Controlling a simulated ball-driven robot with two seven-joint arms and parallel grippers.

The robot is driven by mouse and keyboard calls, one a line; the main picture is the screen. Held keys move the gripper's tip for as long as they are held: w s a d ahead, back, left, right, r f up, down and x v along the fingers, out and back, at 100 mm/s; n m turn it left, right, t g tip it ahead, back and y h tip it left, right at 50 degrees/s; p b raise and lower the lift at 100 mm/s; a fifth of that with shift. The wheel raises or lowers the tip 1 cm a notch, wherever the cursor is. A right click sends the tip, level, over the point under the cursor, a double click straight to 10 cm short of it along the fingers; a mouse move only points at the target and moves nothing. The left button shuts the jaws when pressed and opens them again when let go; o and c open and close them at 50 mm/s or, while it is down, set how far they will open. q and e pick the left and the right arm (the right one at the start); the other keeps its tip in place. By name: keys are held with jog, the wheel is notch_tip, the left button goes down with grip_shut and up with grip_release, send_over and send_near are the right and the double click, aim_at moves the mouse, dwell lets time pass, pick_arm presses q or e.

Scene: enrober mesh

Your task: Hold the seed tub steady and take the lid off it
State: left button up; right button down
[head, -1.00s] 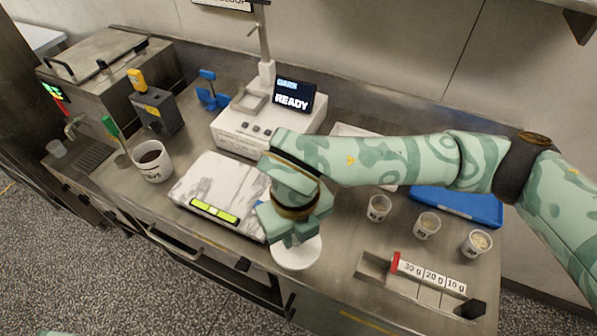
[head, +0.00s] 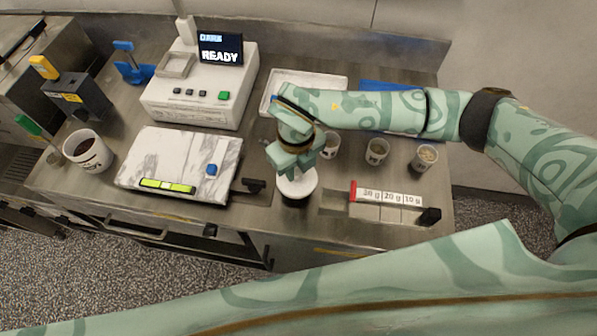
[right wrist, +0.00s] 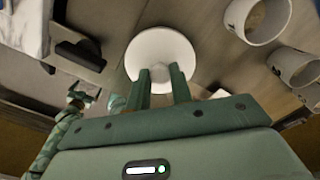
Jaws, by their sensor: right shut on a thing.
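The white round lid (head: 297,186) with a small knob is at the front edge of the counter, right of the marble plate. My right gripper (head: 295,168) is above it and shut on its knob. In the right wrist view, the two fingertips (right wrist: 161,75) close on the middle of the lid (right wrist: 160,45). A dark shape under the lid's front edge looks like the seed tub (head: 294,203); the lid hides most of it. I cannot tell whether lid and tub touch.
Several small cups, one of them here (head: 376,151), stand behind and right of the lid. A weight rack (head: 388,205) is close on the right. The marble plate (head: 178,160) and a dark handle (head: 254,185) are on the left. A dark-filled mug (head: 88,152) stands far left.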

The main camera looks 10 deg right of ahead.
aim_at(299, 173)
jog(key=shift+w+d+f, duration=0.1)
jog(key=shift+d+f, duration=0.05)
jog(key=shift+f, duration=0.8)
jog(key=shift+w+d+f, duration=0.1)
jog(key=shift+d+f, duration=0.05)
jog(key=shift+f, duration=0.8)
jog(key=shift+f, duration=0.1)
jog(key=c, duration=1.2)
grip_release()
jog(key=shift+c, duration=0.2)
jog(key=shift+r, duration=0.5)
notch_tip(299, 173, up, 11)
jog(key=shift+r+p, duration=0.15)
jog(key=shift+p, duration=0.25)
